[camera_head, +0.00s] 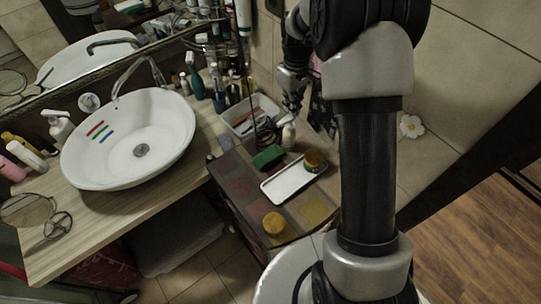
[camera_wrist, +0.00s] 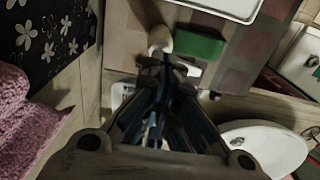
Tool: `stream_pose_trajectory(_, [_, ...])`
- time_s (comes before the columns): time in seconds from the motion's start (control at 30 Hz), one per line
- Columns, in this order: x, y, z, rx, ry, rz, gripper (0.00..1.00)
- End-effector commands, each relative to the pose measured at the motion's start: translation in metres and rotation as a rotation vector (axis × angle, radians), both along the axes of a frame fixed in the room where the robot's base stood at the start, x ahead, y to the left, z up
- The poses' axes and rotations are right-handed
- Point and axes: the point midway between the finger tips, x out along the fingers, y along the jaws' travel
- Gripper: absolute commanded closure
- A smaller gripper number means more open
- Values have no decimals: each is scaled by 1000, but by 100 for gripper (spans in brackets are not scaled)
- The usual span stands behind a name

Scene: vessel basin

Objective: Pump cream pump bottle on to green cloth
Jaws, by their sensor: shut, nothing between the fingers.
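A small cream-coloured bottle (camera_head: 288,134) stands on the counter just below my gripper (camera_head: 292,108). Its top is hard to make out behind the fingers, so I cannot tell whether they touch it. In the wrist view the pale bottle (camera_wrist: 160,38) shows just beyond the fingertips of my gripper (camera_wrist: 162,66). My gripper is shut and empty, pointing down over the bottle. The green cloth (camera_head: 268,157) is a small folded block to the left of and nearer than the bottle. It also shows in the wrist view (camera_wrist: 199,44), right of the bottle.
Another yellow jar (camera_head: 274,223) stands nearer. The basin (camera_head: 160,153) and a white pump bottle (camera_head: 59,127) are left.

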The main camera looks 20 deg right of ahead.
Motion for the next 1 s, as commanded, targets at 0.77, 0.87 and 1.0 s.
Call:
stream_pose_trajectory(0.77, [0, 0, -21, 1, 1, 0, 100])
stream_pose_trajectory(0.87, [0, 0, -25, 1, 1, 0, 100])
stream_pose_trajectory(1.0, [0, 0, -30, 1, 1, 0, 100])
